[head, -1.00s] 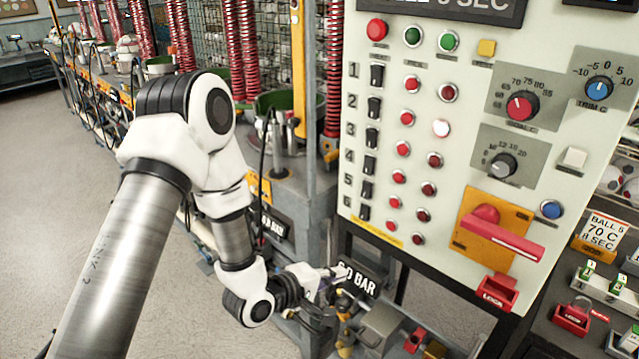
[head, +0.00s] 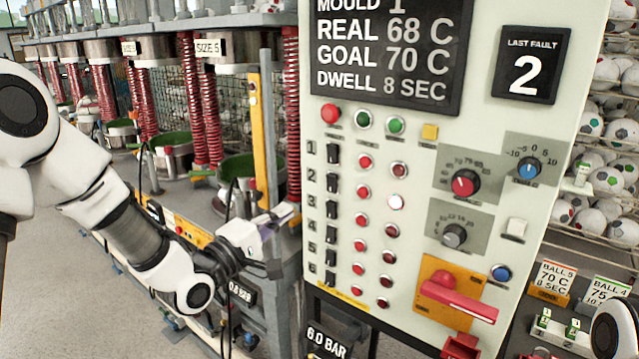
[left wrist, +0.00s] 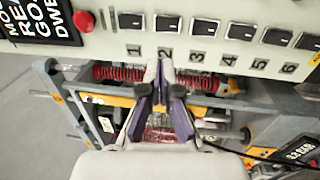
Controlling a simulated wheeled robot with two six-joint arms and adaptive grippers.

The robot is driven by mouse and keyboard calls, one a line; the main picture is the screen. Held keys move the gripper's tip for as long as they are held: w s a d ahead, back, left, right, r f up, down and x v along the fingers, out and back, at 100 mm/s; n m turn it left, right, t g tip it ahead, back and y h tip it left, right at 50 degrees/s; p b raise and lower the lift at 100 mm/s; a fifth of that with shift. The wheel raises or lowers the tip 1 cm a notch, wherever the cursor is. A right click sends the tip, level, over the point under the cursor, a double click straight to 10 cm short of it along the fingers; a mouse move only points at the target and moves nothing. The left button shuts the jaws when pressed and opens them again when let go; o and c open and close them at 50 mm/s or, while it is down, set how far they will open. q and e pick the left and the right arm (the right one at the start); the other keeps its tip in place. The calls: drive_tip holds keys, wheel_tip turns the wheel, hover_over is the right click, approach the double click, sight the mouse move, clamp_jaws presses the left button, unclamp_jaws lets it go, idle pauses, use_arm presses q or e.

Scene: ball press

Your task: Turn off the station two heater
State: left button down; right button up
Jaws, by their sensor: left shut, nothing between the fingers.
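The station two switch (head: 333,182) is a black rocker beside the printed 2 on the pale panel (head: 410,150). In the left wrist view the same switch (left wrist: 167,24) lies just beyond my fingertips. In row 2, the right-hand lamp (head: 395,202) glows white; the other lamps are red. My left gripper (head: 284,216) is shut and empty, left of the panel at about the height of rows 3 and 4. In the left wrist view its fingertips (left wrist: 163,72) point at the number 2, apparently short of the panel. My right gripper is out of view.
Switch 1 (left wrist: 130,22) and switch 3 (left wrist: 204,27) sit close on either side. A red main handle (head: 458,300) juts from the lower panel. A fault display (head: 530,65) reads 2. Red coiled springs (head: 291,130) and a grey post stand left of the panel.

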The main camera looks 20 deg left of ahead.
sight(329, 179)
use_arm(q)
drive_tip(key=p+x, duration=0.5)
drive_tip(key=x, duration=0.6)
drive_tip(key=shift+w+d+r, duration=0.15)
drive_tip(key=shift+w+d, duration=0.05)
drive_tip(key=shift+w, duration=0.1)
drive_tip(key=shift+w+d, duration=0.15)
drive_tip(key=shift+w, duration=0.2)
drive_tip(key=shift+w+b, duration=0.25)
drive_tip(key=shift+b, duration=0.15)
drive_tip(key=shift+s, duration=0.1)
